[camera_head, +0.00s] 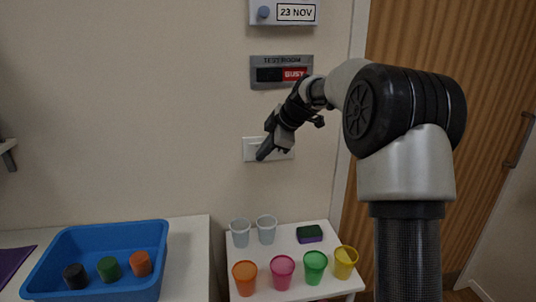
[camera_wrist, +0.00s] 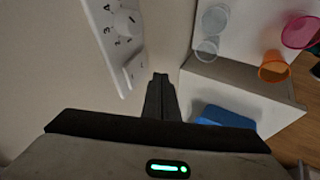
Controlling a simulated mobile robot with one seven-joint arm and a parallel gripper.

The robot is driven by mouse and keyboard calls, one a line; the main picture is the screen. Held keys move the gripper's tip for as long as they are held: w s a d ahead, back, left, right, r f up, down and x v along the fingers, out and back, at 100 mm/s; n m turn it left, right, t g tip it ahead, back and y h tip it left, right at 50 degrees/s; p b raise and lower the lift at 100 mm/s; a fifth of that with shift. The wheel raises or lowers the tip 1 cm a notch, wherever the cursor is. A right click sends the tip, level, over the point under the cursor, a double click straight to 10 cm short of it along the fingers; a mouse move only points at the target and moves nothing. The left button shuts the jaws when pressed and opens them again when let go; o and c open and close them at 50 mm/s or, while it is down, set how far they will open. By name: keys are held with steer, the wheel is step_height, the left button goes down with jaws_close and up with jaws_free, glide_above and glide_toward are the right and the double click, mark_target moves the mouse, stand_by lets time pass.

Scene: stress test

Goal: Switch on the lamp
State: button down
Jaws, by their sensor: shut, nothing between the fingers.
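A white wall plate (camera_head: 250,144) is on the beige wall, partly hidden behind my gripper (camera_head: 263,155). In the wrist view the white plate (camera_wrist: 96,20) carries a round dial (camera_wrist: 127,23) with numbers and a rocker-like switch (camera_wrist: 134,68) at its lower end. My gripper (camera_wrist: 160,76) is shut and empty, its fingertips just right of that switch in the wrist view. I cannot tell whether they touch the plate. No lamp is clearly recognisable, and the room looks dim.
A grey sign (camera_head: 283,60) with a red "BUSY" field and a "23 NOV" box (camera_head: 285,12) hang above. A wooden door (camera_head: 480,100) is at right.

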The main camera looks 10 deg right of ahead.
steer(key=s+v, duration=0.1)
steer(key=v, duration=0.9)
steer(key=shift+f, duration=0.35)
steer(key=shift+s, duration=0.1)
steer(key=s+a+f+m+h, duration=0.1)
steer(key=s+a+m, duration=0.15)
steer(key=s, duration=0.55)
steer(key=s+a+m+h, duration=0.1)
steer(key=s+m, duration=0.3)
steer(key=s, duration=0.5)
steer(key=s+a+f+m+h, duration=0.15)
steer(key=s+m, duration=0.25)
steer(key=s, duration=0.4)
steer(key=s+d+f+m, duration=0.1)
steer(key=s+f+m, duration=0.15)
steer(key=s, duration=0.35)
steer(key=s+d+f+m, duration=0.2)
steer(key=s+m, duration=0.2)
steer(key=s, duration=0.2)
step_height(320, 180, up, 13)
steer(key=p, duration=1.2)
steer(key=shift+h+p, duration=0.3)
steer(key=shift+h, duration=0.15)
steer(key=shift+w+a+f, duration=0.1)
steer(key=shift+w, duration=0.05)
